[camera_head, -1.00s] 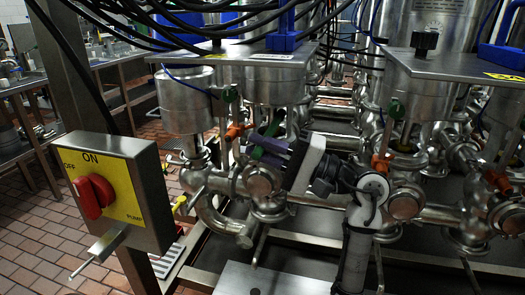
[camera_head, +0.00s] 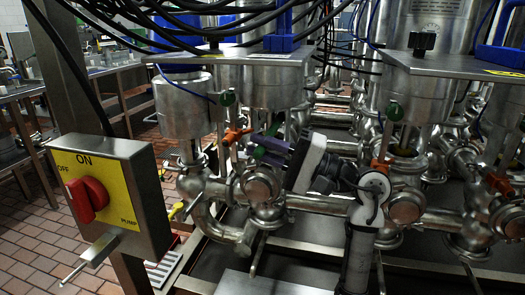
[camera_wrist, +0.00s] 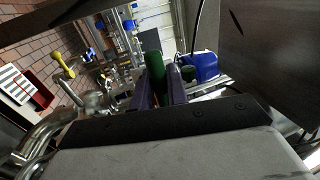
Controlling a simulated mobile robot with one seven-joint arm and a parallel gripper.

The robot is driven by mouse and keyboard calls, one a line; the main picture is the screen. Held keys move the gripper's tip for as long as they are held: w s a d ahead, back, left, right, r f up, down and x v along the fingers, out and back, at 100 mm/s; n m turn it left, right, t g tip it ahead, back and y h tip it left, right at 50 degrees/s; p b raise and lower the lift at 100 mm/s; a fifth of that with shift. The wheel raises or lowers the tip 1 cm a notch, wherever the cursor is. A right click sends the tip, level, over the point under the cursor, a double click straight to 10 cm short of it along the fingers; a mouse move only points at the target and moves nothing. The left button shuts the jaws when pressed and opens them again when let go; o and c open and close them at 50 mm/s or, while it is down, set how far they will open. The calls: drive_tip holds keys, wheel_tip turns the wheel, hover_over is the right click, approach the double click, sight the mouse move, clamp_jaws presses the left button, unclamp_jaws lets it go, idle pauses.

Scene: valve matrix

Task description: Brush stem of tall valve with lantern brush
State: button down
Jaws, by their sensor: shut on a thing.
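My gripper (camera_head: 270,147), with purple fingers, points left in the head view, in among the valves. In the wrist view the fingers (camera_wrist: 160,90) are shut on a green piece (camera_wrist: 154,68), which looks like the handle of the lantern brush. A bit of this green (camera_head: 258,153) shows by the fingers in the head view. No bristles can be made out. Steel valves with cylindrical tops stand at the left (camera_head: 184,105) and centre (camera_head: 275,85). I cannot tell which is the tall one, nor whether the brush touches a stem.
A yellow pump switch box (camera_head: 115,195) with a red knob stands at the front left. A steel shelf edge (camera_head: 230,55) and black cables (camera_head: 200,25) hang over the valves. Pipes (camera_head: 320,203) run below my gripper. Orange handles (camera_head: 237,136) stick out close to the fingers.

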drive_tip(key=s+a+b, duration=0.4)
drive_tip(key=s+b, duration=0.1)
drive_tip(key=s, duration=0.7)
drive_tip(key=shift+s, duration=0.2)
idle(0.6)
idle(0.5)
